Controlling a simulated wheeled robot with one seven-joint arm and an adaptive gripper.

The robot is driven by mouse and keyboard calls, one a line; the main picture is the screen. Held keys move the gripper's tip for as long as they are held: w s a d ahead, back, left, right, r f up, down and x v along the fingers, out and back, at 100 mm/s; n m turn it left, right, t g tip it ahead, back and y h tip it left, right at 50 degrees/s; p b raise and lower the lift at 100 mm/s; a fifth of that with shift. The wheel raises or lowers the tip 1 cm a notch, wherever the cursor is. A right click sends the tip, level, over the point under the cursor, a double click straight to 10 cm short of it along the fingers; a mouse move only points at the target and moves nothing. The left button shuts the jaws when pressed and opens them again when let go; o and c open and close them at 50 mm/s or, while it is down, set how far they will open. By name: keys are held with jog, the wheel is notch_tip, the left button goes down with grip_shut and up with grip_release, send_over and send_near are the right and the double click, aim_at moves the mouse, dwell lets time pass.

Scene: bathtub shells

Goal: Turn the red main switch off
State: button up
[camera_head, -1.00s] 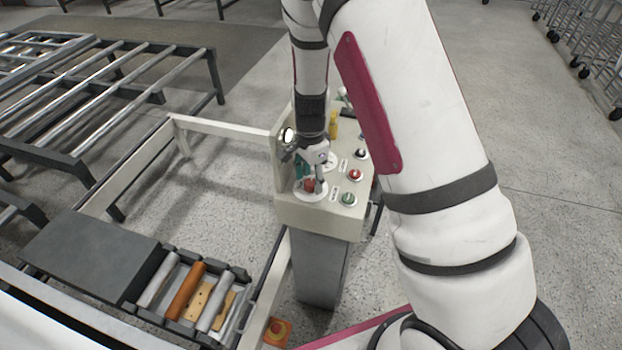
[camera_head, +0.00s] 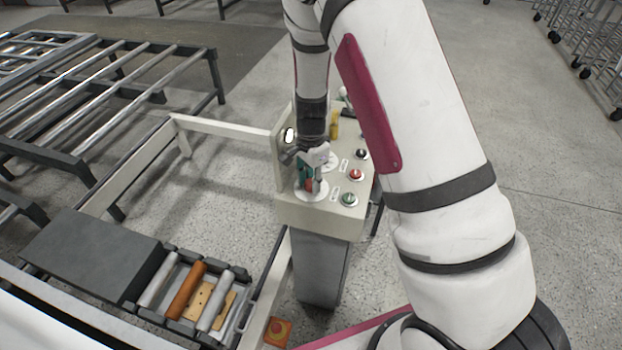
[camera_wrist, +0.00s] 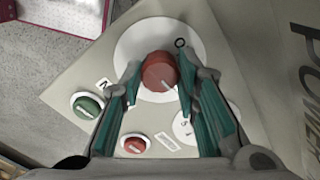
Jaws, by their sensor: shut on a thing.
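The red main switch (camera_wrist: 159,72) is a round knob with a pale pointer line, set on a white disc (camera_wrist: 135,50) on the control box. The line points to the lower right in the wrist view, and an "O" mark shows at the disc's edge. In the head view the red switch (camera_head: 309,185) is partly hidden by my gripper (camera_head: 310,178). My gripper, with teal finger pads, also shows in the wrist view (camera_wrist: 157,82). Its fingers are on either side of the knob and shut on it, from above.
A green button (camera_wrist: 88,105) and a smaller red button (camera_wrist: 135,144) sit close to the switch on the control box (camera_head: 315,212). A black knob (camera_head: 361,154) and a yellow part (camera_head: 334,125) are farther back. A roller conveyor (camera_head: 100,90) stands at left.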

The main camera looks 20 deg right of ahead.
jog(key=n, duration=0.8)
jog(key=shift+n+b, duration=0.3)
jog(key=shift+n, duration=0.1)
jog(key=n, duration=0.4)
jog(key=shift+n, duration=2.2)
jog(key=o, duration=1.2)
jog(key=shift+c, duration=0.2)
